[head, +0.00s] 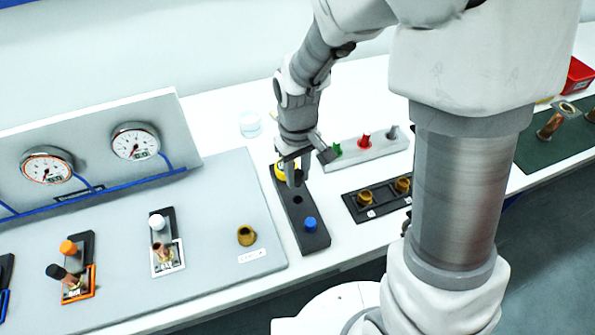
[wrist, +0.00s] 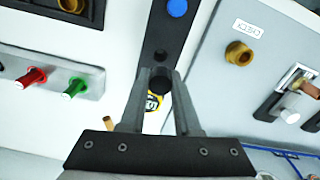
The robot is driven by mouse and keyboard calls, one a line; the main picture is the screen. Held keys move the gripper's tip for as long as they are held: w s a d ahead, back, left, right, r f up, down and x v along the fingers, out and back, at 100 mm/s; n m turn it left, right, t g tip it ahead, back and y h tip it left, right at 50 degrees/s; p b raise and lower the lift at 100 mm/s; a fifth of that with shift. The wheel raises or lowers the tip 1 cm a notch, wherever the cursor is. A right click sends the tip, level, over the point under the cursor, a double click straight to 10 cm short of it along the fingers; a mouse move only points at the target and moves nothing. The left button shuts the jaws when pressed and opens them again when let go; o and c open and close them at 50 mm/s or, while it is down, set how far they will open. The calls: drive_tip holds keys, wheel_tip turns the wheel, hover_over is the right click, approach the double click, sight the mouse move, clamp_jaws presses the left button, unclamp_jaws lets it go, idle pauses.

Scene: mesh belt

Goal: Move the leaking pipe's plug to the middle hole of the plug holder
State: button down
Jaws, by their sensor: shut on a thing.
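My gripper (head: 292,180) points down over the far part of the holder. In the wrist view its fingers (wrist: 163,78) are shut on a small dark plug (wrist: 161,92). Its lower end is hard to make out. The far hole is hidden. An open brass pipe fitting (head: 246,236) stands left of the holder.
A yellow marked object (head: 279,171) is at the holder's far end. A grey rack (head: 370,152) with green, red and grey plugs stands right of it, and a black block (head: 375,203) with brass fittings in front. Valve stations and two gauges (head: 135,142) are left.

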sight(298, 186)
drive_tip(key=shift+f+b, duration=1.5)
drive_tip(key=shift+f, duration=0.75)
drive_tip(key=shift+f+b, duration=1.15)
drive_tip(key=shift+f, duration=0.15)
drive_tip(key=c, duration=0.5)
unclamp_jaws()
drive_tip(key=shift+c, duration=0.2)
drive_tip(key=shift+r, duration=0.15)
wheel_tip(298, 186, up, 17)
drive_tip(key=shift+r+p, duration=0.15)
drive_tip(key=shift+p, duration=0.8)
drive_tip(key=shift+d, duration=0.1)
